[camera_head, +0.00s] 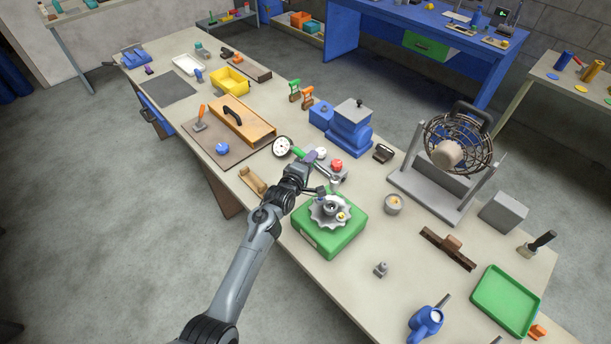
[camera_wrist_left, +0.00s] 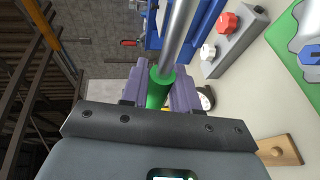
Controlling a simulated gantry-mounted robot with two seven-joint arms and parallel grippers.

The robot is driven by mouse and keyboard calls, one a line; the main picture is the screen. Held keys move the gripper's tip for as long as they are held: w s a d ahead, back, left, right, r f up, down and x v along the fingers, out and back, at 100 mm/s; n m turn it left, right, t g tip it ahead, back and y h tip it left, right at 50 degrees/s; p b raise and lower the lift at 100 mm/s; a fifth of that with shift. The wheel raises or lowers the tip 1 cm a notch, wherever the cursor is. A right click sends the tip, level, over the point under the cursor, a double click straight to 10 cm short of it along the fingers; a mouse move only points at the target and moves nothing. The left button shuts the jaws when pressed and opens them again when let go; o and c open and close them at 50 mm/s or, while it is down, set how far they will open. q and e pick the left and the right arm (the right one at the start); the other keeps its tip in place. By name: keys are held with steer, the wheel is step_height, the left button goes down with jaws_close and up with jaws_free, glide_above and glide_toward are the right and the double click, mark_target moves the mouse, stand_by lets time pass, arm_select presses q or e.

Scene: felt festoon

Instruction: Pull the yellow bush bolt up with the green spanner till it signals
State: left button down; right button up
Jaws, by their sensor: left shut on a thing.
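My left gripper (camera_head: 312,157) has purple fingers shut on the green handle of the spanner (camera_wrist_left: 160,88). The spanner's bare metal shaft runs away from the fingers in the left wrist view. In the head view the green handle (camera_head: 299,153) shows beside the fingers, and the shaft slants down to the right. The green block (camera_head: 325,238) carries a silver scalloped part (camera_head: 322,218). The yellow bush bolt (camera_head: 341,216) sits at its front right side. The spanner's far end lies behind the scalloped part, and I cannot tell whether it touches anything. My right gripper is out of view.
A grey block with a red knob (camera_head: 336,165) and a white knob stands close to the spanner. A white dial (camera_head: 283,147) is left of the handle. A small grey fitting (camera_head: 381,269) stands right of the green block.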

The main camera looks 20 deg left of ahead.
mark_target(324, 172)
arm_select(q)
steer(key=shift+m+h, duration=0.7)
steer(key=shift+h, duration=0.2)
steer(key=d+b, duration=0.1)
steer(key=s+d+f+b, duration=0.1)
steer(key=d, duration=0.1)
steer(key=s+d+b, duration=0.1)
steer(key=d+b, duration=0.1)
steer(key=shift+f, duration=0.5)
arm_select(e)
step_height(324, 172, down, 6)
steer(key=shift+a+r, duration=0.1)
arm_select(q)
steer(key=shift+f+b, duration=1.1)
steer(key=shift+f, duration=1.35)
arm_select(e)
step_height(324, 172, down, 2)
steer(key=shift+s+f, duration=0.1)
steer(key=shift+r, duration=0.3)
